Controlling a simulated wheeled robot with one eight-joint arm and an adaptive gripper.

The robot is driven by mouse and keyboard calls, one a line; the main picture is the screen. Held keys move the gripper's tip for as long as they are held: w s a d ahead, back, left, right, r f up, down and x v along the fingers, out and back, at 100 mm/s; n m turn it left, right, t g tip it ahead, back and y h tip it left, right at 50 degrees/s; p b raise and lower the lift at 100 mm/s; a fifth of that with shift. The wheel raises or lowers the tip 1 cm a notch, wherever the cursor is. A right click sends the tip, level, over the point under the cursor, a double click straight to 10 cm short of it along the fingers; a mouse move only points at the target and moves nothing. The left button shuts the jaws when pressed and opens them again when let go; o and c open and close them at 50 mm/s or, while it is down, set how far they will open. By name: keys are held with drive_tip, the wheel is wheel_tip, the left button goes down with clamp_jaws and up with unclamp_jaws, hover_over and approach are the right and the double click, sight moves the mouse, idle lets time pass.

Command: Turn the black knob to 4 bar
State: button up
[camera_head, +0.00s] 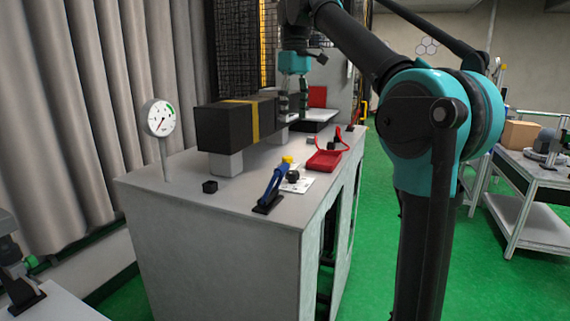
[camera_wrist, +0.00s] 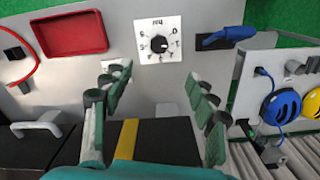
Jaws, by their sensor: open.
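The black knob (camera_head: 292,177) sits on a white plate on top of the grey cabinet, beside the blue lever. In the wrist view the knob (camera_wrist: 158,44) is at the centre of a white dial plate (camera_wrist: 144,23) with marks around it. The marks appear upside down, and the exact setting is too small to read. A round white gauge (camera_head: 159,118) stands on a post at the cabinet's left; its numbers are unreadable. My gripper (camera_head: 293,104) is open above the far part of the cabinet. In the wrist view its spread fingers (camera_wrist: 157,82) are apart from the knob, with nothing between them.
A black box with a yellow stripe (camera_head: 225,128) stands beside the gripper. A blue lever (camera_head: 273,186) stands close to the knob. A red tray (camera_head: 324,161) with a red cord lies behind.

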approach(293, 172)
wheel_tip(293, 172, down, 9)
drive_tip(key=shift+w, duration=0.15)
idle(0.5)
drive_tip(key=c, duration=1.2)
drive_tip(key=shift+o, duration=0.2)
